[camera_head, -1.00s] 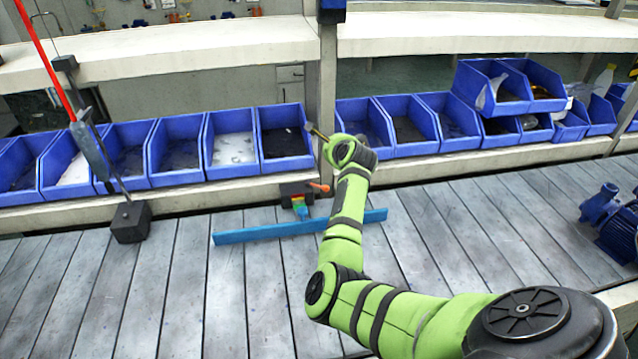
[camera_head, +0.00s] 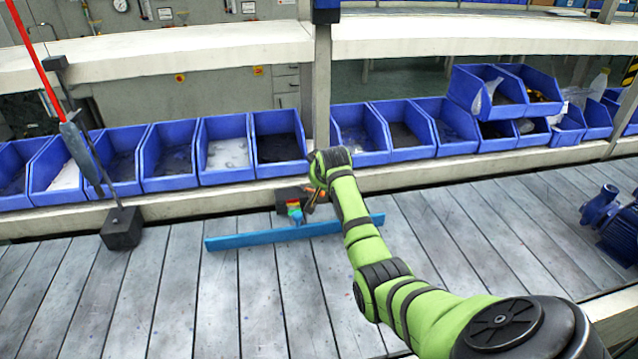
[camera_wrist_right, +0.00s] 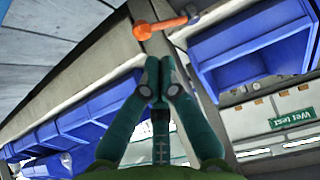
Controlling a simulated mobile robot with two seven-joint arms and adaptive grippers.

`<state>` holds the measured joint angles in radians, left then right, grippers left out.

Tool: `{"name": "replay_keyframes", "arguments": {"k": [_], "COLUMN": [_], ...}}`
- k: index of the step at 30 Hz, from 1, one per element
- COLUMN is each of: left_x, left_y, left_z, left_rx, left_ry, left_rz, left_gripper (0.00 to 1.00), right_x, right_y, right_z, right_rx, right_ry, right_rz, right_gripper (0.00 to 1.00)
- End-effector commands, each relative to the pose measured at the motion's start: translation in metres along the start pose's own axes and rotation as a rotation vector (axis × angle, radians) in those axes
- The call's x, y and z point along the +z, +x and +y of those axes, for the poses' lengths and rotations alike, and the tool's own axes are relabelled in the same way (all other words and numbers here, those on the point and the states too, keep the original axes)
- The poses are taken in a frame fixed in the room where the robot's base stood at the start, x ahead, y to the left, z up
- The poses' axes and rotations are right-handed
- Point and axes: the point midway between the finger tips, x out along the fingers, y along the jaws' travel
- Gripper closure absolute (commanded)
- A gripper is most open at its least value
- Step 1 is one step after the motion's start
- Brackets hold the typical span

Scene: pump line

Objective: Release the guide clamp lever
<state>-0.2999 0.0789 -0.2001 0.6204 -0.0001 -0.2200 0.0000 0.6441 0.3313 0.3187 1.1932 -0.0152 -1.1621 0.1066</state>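The clamp lever is orange and mostly hidden behind my right gripper in the head view. It shows clearly in the right wrist view (camera_wrist_right: 168,25), with a round hub at its left end. The guide clamp (camera_head: 287,197) is a dark block with a red, yellow and green piece, joined to a blue guide rail (camera_head: 250,239) on the conveyor. My right gripper (camera_head: 311,202) is beside the clamp. In the wrist view its fingertips (camera_wrist_right: 159,82) are together and empty, a little short of the lever in the picture; contact does not show. My left gripper is out of view.
A row of blue bins (camera_head: 278,145) stands on a ledge behind the clamp. A post (camera_head: 317,90) rises behind my right wrist. A dark block with a rod (camera_head: 122,228) stands at left, a blue pump (camera_head: 610,222) at right. The slatted conveyor (camera_head: 170,300) in front is clear.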

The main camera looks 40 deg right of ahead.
Motion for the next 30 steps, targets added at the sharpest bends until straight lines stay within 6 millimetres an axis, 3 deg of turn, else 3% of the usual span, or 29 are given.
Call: {"name": "replay_keyframes", "arguments": {"k": [6, 12, 30], "left_x": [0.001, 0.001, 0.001], "left_y": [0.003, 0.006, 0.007], "left_z": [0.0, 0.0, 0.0], "left_rx": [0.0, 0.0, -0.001], "left_ry": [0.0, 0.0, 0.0], "left_rz": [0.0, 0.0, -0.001], "left_gripper": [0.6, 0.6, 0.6], "right_x": [-0.001, -0.001, -0.001], "right_y": [0.028, 0.042, 0.046], "right_z": [0.001, 0.001, -0.002], "right_rx": [0.001, 0.001, 0.002], "right_ry": [0.002, 0.001, 0.004], "right_rz": [0.001, 0.001, 0.002], "right_gripper": [1.0, 1.0, 1.0]}}
